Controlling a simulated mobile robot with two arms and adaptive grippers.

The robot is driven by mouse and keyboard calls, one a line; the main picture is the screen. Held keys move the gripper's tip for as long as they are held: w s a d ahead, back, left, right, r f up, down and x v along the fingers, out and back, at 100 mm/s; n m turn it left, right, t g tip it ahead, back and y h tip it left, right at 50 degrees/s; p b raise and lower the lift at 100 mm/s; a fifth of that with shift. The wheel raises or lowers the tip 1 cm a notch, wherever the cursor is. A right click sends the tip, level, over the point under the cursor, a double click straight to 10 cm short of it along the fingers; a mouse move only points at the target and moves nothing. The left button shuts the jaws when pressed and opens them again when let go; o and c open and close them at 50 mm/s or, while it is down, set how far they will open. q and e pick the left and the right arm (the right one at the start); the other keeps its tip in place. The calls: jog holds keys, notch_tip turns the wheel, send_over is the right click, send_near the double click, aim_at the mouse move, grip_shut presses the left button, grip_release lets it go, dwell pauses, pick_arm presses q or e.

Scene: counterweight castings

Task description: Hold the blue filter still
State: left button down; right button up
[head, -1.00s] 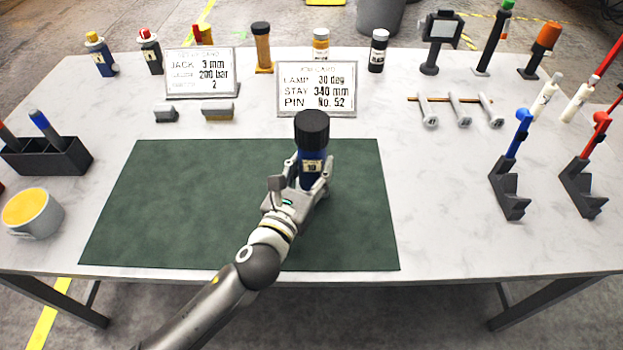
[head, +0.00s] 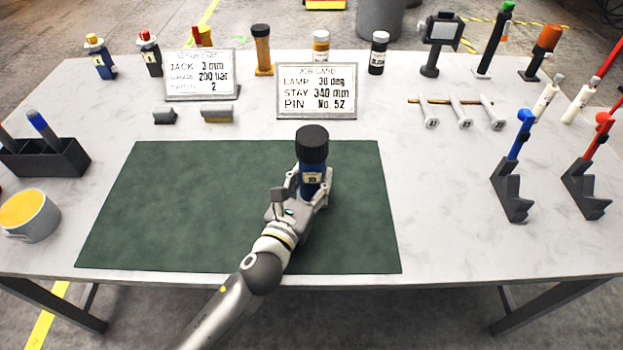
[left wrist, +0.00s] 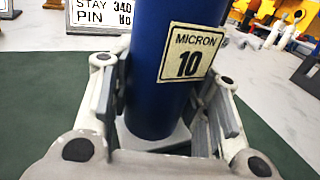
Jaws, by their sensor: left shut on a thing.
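The blue filter (head: 311,181) is an upright blue cylinder with a wide black cap (head: 312,144) and a pale label. It is over the right part of the dark green mat (head: 190,205). My left gripper (head: 311,192) is shut around the filter's lower body. In the left wrist view the blue body (left wrist: 170,60) stands between the two fingers of the gripper (left wrist: 165,110), and its label reads MICRON 10. I cannot tell whether its base touches the mat. My right gripper is not in view.
A job card (head: 317,92) stands behind the mat. A black pen holder (head: 45,160) and a grey cup with yellow inside (head: 30,215) are at left. Blue-topped (head: 515,165) and red-topped (head: 590,170) stands are at right. The mat's left part is clear.

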pick_arm(q)
jog(key=shift+r, duration=0.1)
jog(key=c, duration=0.8)
grip_release()
jog(key=shift+f, duration=0.2)
jog(key=shift+s+r, duration=0.1)
jog(key=shift+r, duration=0.05)
jog(key=b+v, duration=0.1)
jog(key=v, duration=0.9)
jog(key=shift+s+a+b, duration=0.25)
jog(key=shift+b, duration=0.1)
jog(key=shift+s+a, duration=0.25)
jog(key=shift+s, duration=0.35)
